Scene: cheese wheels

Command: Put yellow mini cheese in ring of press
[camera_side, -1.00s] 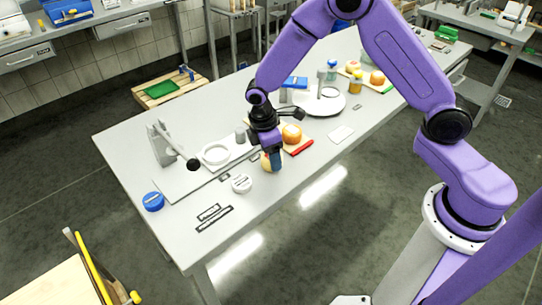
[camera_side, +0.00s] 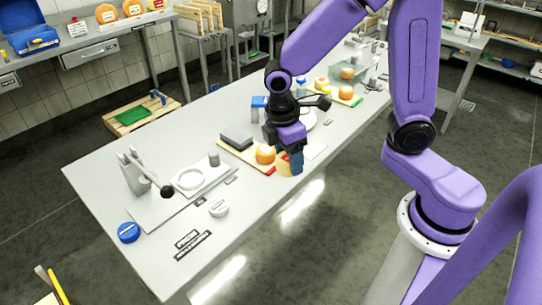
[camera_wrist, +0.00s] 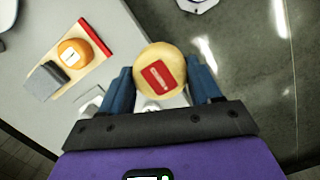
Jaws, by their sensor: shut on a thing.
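A yellow mini cheese (camera_wrist: 161,76) with a red label is between the blue fingers of my gripper (camera_wrist: 161,92) in the wrist view. In the side view, the cheese (camera_side: 284,162) shows beside the fingers of my gripper (camera_side: 290,164), by the table's front edge. My gripper is shut on it; whether the cheese clears the tabletop is hard to tell. The press (camera_side: 134,174), grey with a black-knobbed lever, stands to the left. Its white ring (camera_side: 176,185) lies flat on the press's base plate, and no cheese shows inside it.
An orange cheese (camera_side: 265,154) and a grey block (camera_side: 236,137) sit on a red-ended board (camera_side: 246,157) just left of my gripper. More cheeses stand at the back right.

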